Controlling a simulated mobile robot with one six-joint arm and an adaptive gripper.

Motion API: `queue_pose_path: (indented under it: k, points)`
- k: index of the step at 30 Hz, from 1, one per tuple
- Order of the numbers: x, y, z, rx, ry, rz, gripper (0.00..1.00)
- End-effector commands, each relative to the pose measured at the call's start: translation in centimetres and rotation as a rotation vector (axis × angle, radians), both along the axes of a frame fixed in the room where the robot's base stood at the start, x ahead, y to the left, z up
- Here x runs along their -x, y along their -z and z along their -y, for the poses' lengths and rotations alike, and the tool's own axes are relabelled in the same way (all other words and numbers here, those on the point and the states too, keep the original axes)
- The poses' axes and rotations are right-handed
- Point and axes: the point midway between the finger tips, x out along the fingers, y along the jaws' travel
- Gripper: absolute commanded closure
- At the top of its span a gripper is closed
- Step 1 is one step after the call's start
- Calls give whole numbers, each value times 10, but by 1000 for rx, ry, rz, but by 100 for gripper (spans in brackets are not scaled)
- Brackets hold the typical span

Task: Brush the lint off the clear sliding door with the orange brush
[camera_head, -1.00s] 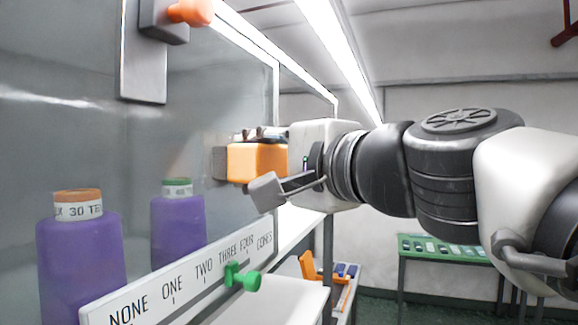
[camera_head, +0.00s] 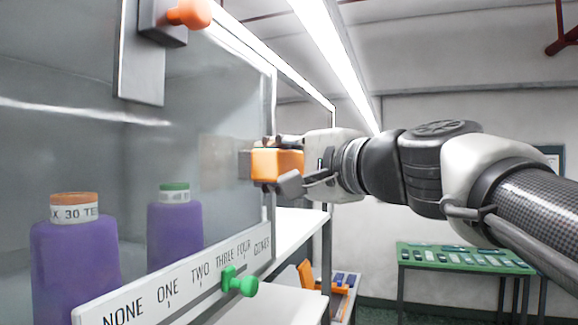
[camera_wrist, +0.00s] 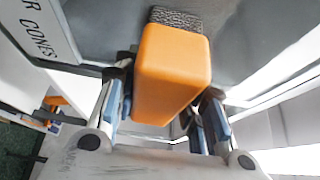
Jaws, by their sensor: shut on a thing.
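The orange brush (camera_head: 276,164) is held in my gripper (camera_head: 283,161), its dark bristle pad (camera_head: 245,165) facing the clear sliding door (camera_head: 110,150). The wrist view shows the orange block (camera_wrist: 172,70) between my two fingers, with the grey bristle pad (camera_wrist: 176,18) at its far end near the pane. I cannot tell whether the bristles touch the pane. A faint brownish-grey patch (camera_head: 220,162), possibly lint, shows on the door just left of the brush.
Two purple cones (camera_head: 75,265) (camera_head: 174,235) stand behind the pane. A white scale strip (camera_head: 180,285) with a green knob (camera_head: 240,284) runs along the bottom. An orange knob (camera_head: 188,13) sits upper left. A green-topped table (camera_head: 465,257) stands at the right back.

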Motion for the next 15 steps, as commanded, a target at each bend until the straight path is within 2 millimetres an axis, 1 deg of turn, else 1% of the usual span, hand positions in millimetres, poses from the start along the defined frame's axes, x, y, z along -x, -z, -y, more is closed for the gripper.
queue_pose_path:
  k: [1,3,8,11,15]
  points:
    - [-4,0,1,0,0,0,81]
    - [-7,0,2,-1,-1,1,81]
    - [-6,1,3,-1,-2,-1,81]
    - [-3,0,2,-1,-3,0,81]
    - [7,0,-2,-1,-3,2,81]
